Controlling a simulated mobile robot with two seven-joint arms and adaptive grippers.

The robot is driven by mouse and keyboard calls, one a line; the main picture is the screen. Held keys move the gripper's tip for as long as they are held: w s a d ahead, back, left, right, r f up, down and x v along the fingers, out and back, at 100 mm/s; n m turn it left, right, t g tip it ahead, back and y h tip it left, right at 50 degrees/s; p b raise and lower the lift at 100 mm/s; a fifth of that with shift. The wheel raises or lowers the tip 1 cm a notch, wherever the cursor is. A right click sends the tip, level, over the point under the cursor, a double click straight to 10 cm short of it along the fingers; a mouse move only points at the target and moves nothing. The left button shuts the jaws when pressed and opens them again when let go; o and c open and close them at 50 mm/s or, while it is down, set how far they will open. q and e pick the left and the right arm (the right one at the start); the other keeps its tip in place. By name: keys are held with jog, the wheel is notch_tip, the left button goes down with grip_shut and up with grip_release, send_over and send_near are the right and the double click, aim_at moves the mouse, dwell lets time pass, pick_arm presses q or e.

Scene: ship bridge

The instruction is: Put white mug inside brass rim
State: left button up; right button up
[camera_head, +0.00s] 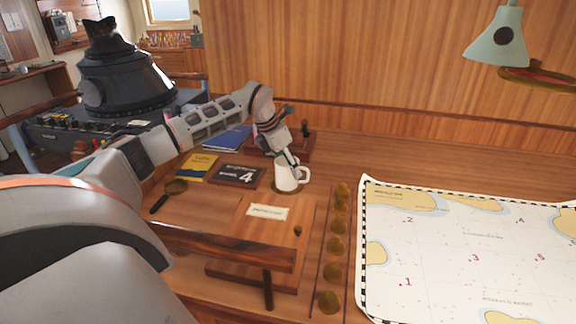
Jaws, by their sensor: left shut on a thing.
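The white mug (286,177) stands upright on or just above the wooden desk, with its handle toward the right. My left gripper (288,157) comes down from above and is shut on the mug at its upper edge. A thin dark brass-coloured edge, which looks like the brass rim (277,189), shows at the mug's base. The mug hides most of it, so I cannot tell whether the mug rests inside it or hovers over it. My right gripper is not in view.
A wooden board (260,235) is in front.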

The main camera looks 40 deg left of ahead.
pick_arm(q)
jog(key=o, duration=1.4)
jog(key=shift+f, duration=0.1)
jog(key=v, duration=1.2)
